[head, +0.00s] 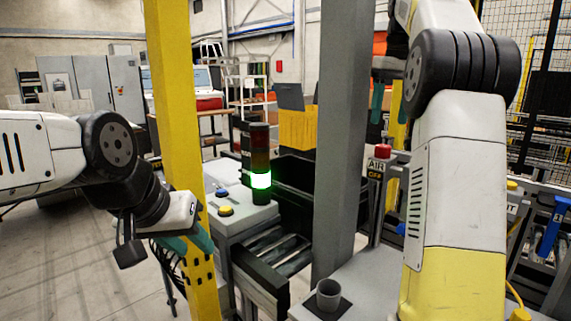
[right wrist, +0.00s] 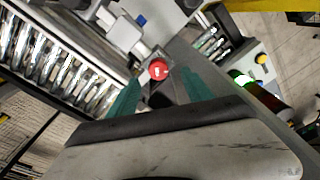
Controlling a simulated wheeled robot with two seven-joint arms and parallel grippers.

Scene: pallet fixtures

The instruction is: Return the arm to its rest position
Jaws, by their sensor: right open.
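My right arm (head: 455,170) stands bent upward at the right of the head view. Its gripper (head: 389,108) points down, partly hidden behind the arm and the grey post. In the right wrist view the two teal fingers of this gripper (right wrist: 159,78) are spread apart with nothing between them. A red button (right wrist: 158,69) shows beyond the gap between the fingertips. My left arm (head: 95,150) reaches in from the left. Its teal gripper (head: 202,243) is beside the yellow post, seen from the side, so its opening cannot be told.
A yellow post (head: 176,120) and a grey post (head: 343,140) stand upright in front of me. The red button (head: 382,151) tops an AIR OFF box. A signal light (head: 261,180) glows green. A grey cup (head: 328,294) stands on the grey surface. Roller conveyors (right wrist: 45,60) lie nearby.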

